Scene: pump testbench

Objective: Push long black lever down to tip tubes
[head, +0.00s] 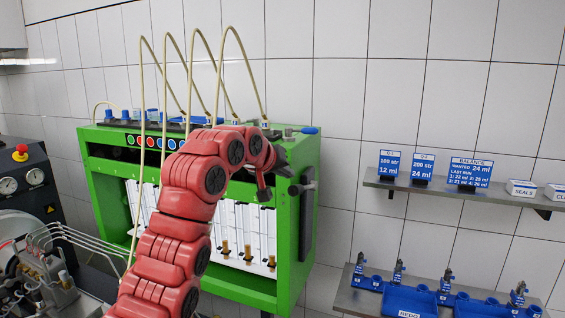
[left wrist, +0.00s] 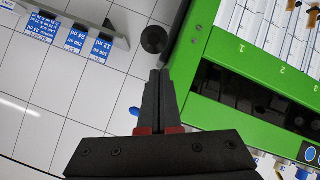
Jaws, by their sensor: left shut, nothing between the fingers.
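The green testbench (head: 297,245) stands against the tiled wall. The long black lever (head: 307,222) hangs upright along its right side, with a black knob (head: 295,189) near its top. Tubes with brown lower ends (head: 248,250) stand before white scales in the bench front, partly hidden by my red left arm. My left gripper (head: 287,171) is shut and empty near the bench's upper right corner, close to the knob. In the left wrist view the shut fingertips (left wrist: 159,73) point toward the round black knob (left wrist: 154,39), with a visible gap in the picture. My right gripper is not in view.
Thin cream hoses (head: 163,80) arch above the bench top. A shelf with blue signs (head: 473,171) and a lower shelf with blue trays (head: 410,300) are on the right wall. A black cabinet with a red button (head: 20,152) stands left. Bare wall lies right of the lever.

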